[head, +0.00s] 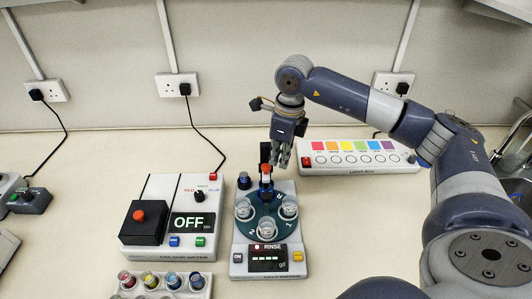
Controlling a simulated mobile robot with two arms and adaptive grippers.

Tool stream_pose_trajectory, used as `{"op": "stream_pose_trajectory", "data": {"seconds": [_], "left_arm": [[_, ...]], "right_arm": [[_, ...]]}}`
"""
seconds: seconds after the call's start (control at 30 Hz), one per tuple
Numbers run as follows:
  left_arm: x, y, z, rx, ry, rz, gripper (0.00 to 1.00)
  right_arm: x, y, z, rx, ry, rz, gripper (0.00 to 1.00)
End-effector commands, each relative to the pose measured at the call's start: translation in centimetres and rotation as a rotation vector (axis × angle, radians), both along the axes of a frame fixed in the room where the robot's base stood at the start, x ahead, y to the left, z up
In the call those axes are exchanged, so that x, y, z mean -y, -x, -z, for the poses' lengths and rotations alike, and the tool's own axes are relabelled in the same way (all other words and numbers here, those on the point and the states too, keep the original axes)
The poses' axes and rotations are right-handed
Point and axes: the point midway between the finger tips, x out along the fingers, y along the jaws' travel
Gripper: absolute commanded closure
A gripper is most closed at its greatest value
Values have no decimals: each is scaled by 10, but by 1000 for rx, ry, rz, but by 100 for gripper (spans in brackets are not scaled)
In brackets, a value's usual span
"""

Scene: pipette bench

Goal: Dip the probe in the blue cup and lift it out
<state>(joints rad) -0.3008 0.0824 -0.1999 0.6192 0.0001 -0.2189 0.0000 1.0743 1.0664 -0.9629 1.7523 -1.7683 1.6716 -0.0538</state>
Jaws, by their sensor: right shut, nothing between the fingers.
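My right gripper (282,163) hangs with its fingers down, shut and empty, just above and to the right of an upright post with an orange-red top (265,170). This post, which may be the probe, stands at the back of a round dark teal disc on a white unit marked RINSE. I cannot tell whether the fingers touch it. Several clear cups (243,208) sit on the disc; their contents are hard to make out. A cup with blue contents (173,281) stands in a white rack at the front left. My left gripper is out of view.
A white meter reading OFF (193,222) with a black box and red button stands left of the rinse unit. A light box with coloured squares (358,157) lies behind to the right. Cables run to wall sockets. Bench right of the rinse unit is clear.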

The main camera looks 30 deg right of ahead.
Motion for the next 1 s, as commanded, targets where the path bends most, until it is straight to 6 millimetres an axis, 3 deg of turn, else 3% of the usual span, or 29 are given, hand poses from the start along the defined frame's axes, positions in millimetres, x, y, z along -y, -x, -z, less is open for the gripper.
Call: {"op": "stream_pose_trajectory", "data": {"seconds": [0.17,0.6,0.8,1.0], "left_arm": [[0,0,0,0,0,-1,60],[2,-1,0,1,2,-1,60],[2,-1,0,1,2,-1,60],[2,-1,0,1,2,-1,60]], "right_arm": [[1,0,-17,4,-1,0,100],[7,8,-102,4,-2,-1,100],[8,10,-118,1,-2,0,100],[8,11,-120,0,-1,0,100]]}}
